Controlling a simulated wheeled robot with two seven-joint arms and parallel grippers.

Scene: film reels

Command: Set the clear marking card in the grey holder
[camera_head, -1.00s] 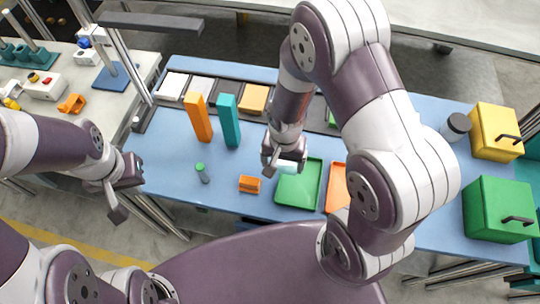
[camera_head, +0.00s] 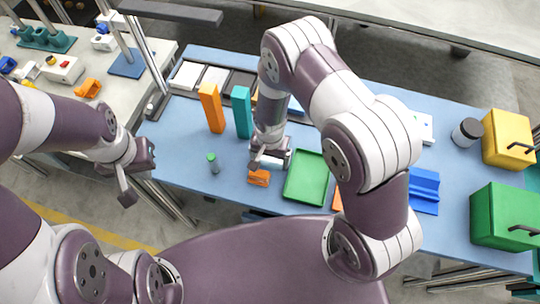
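My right gripper (camera_head: 269,161) is low over the blue table, between the green tray and a small orange holder. A pale, see-through piece, which looks like the clear marking card (camera_head: 271,162), shows between its fingertips and seems held. The gripper is just above and behind the small orange holder (camera_head: 259,178). I cannot make out a grey holder for certain; my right arm hides part of the table. My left gripper (camera_head: 136,178) hangs off the table's left front edge, with nothing seen in it; its finger gap is unclear.
The green tray (camera_head: 306,176) lies right of my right gripper. A blue piece (camera_head: 424,190), a yellow box (camera_head: 508,138) and a green box (camera_head: 500,217) are further right.

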